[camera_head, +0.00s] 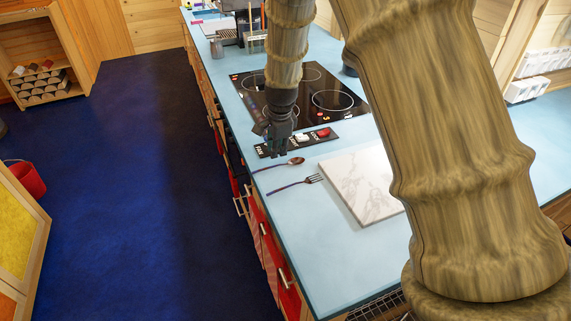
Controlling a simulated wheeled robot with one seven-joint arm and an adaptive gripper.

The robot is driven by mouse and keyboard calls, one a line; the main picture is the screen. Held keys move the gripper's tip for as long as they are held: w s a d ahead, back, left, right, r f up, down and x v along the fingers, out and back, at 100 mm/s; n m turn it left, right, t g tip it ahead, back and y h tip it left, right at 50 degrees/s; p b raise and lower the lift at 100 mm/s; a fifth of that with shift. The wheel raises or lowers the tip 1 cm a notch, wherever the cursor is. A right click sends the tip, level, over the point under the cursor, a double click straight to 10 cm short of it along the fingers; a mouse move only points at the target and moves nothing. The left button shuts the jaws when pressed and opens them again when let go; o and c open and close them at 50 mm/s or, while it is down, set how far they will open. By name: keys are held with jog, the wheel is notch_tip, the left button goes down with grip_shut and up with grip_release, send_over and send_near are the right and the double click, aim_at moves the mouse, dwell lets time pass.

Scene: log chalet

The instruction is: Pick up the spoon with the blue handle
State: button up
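The spoon (280,165) lies flat on the light blue countertop (315,235), near its left edge. Its copper-toned bowl points right and its thin dark handle, which looks bluish, points left. My gripper (276,154) points down just above and behind the spoon in the head view. It appears apart from the spoon, though the exact height is unclear. The fingers are small and dark here, so their opening cannot be made out. No held object shows.
A fork (295,185) lies just in front of the spoon. A white marble board (362,184) is to the right. A dark strip (284,145) with small white and red items lies behind, before the black cooktop (325,85). Blue floor (140,190) is clear at left.

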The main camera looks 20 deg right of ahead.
aim_at(277, 165)
jog(key=shift+w+f, duration=0.2)
jog(key=shift+f, duration=0.35)
jog(key=shift+w+f, duration=0.15)
jog(key=shift+f, duration=0.35)
jog(key=shift+f+p, duration=0.3)
jog(key=shift+f, duration=0.15)
jog(key=shift+w+d+f+p, duration=0.15)
jog(key=shift+w+f+p, duration=0.1)
jog(key=shift+f+p, duration=0.45)
jog(key=shift+w+d+f+p, duration=0.2)
jog(key=shift+f+p, duration=0.2)
jog(key=shift+f, duration=0.45)
jog(key=shift+w+f, duration=0.2)
jog(key=shift+f, duration=0.8)
grip_shut()
